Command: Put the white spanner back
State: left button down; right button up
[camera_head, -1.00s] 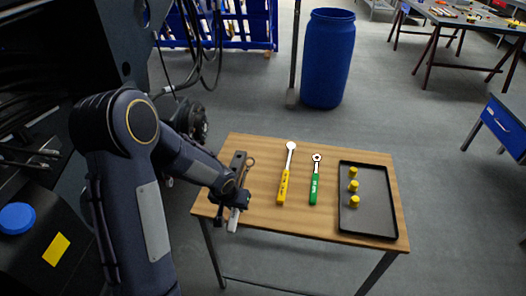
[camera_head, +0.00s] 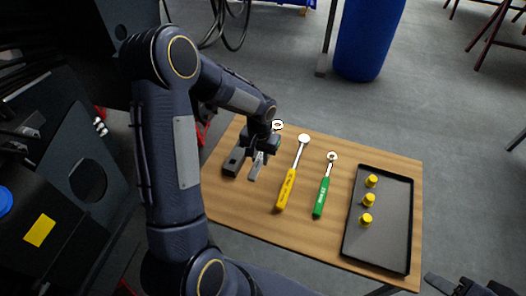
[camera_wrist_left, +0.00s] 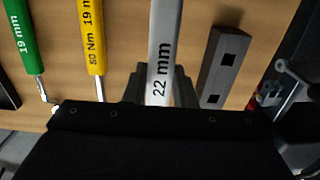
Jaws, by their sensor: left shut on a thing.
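The white spanner, marked 22 mm in the left wrist view (camera_wrist_left: 160,60), is between the fingers of my left gripper (camera_wrist_left: 150,92). In the head view my left gripper (camera_head: 262,149) is shut on it over the left part of the table. The spanner's pale handle end (camera_head: 255,172) sticks out toward the front and its ring end shows beyond the gripper. The middle of the spanner is hidden by the gripper. I cannot tell whether it touches the table. A dark part at the bottom right edge seems to be my right gripper (camera_head: 470,287); its jaws are unclear.
A dark grey block (camera_head: 235,161) with square holes lies just left of the spanner. A yellow-handled torque wrench (camera_head: 286,189) and a green-handled wrench (camera_head: 321,197) lie to the right. A black tray (camera_head: 391,243) holds yellow pieces (camera_head: 369,200). The wooden table's (camera_head: 235,213) front left is clear.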

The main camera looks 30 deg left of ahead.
pick_arm(q)
jog(key=shift+f+b, duration=0.3)
jog(key=shift+b, duration=0.2)
notch_tip(320, 180, down, 7)
jog(key=b, duration=0.6)
jog(key=shift+f, duration=0.1)
jog(key=c, duration=1.1)
grip_release()
jog(key=shift+s, duration=0.1)
notch_tip(320, 180, up, 7)
jog(key=shift+r+b, duration=0.2)
jog(key=shift+b, duration=0.1)
jog(key=shift+r, duration=0.25)
